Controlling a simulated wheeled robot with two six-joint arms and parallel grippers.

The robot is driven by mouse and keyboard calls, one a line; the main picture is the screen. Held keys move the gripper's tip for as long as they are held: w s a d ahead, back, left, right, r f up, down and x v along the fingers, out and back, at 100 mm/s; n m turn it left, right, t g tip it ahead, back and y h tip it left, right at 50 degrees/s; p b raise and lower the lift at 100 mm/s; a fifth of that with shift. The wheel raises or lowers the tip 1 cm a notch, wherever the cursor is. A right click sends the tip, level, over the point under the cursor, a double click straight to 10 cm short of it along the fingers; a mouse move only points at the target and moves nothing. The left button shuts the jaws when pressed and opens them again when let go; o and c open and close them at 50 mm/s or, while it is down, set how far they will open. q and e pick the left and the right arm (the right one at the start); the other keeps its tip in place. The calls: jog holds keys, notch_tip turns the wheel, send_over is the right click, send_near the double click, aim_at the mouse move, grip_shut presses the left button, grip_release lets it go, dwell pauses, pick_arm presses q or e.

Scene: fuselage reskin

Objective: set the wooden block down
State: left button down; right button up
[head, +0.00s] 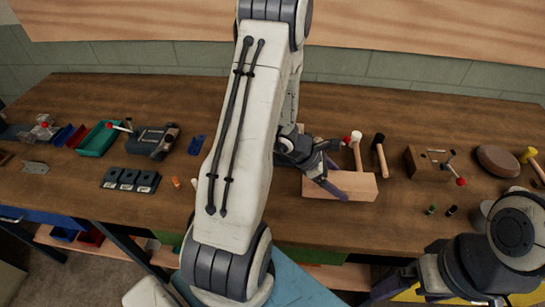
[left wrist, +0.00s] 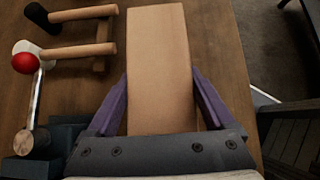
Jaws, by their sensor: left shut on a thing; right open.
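The light wooden block (head: 362,187) is a long rectangular piece at the middle front of the workbench in the head view. In the left wrist view the block (left wrist: 160,50) lies lengthwise between the purple fingers. My left gripper (head: 335,182) is shut on it, one finger along each side. I cannot tell whether the block touches the bench top or hangs just above it. My right gripper (head: 385,288) is low at the bottom edge of the head view, partly cut off, open and away from the block.
A white-headed mallet (head: 356,142) and a black-headed mallet (head: 379,147) lie just behind the block. A brown wooden block with a red-knobbed lever (head: 430,165) stands to the right. A teal tray (head: 98,139) is at left. The workbench (head: 400,218) is bare in front of the block's right end.

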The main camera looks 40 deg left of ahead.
aim_at(347, 185)
pick_arm(q)
jog(key=d+r, duration=0.1)
jog(key=r, duration=0.3)
jog(key=d+r, duration=0.1)
jog(key=r, duration=0.2)
jog(key=shift+s+d, duration=0.1)
jog(key=shift+d, duration=0.25)
jog(key=shift+a, duration=0.25)
jog(key=a+f, duration=0.2)
jog(key=a, duration=0.1)
jog(key=a+f+p, duration=0.1)
jog(key=a+f, duration=0.1)
jog(key=a, duration=0.2)
jog(key=a+f+p, duration=0.1)
jog(key=a+f, duration=0.1)
jog(key=a, duration=0.1)
jog(key=shift+s+a+f, duration=0.2)
jog(key=shift+s+a, duration=0.1)
jog(key=shift+s, duration=0.05)
jog(key=shift+a+f, duration=0.1)
jog(key=shift+f, duration=0.05)
notch_tip(347, 185, down, 4)
jog(key=shift+r+p, duration=0.1)
jog(key=shift+p, duration=0.3)
pick_arm(e)
jog(key=r, duration=0.1)
jog(key=w+r, duration=0.1)
jog(key=r, duration=0.1)
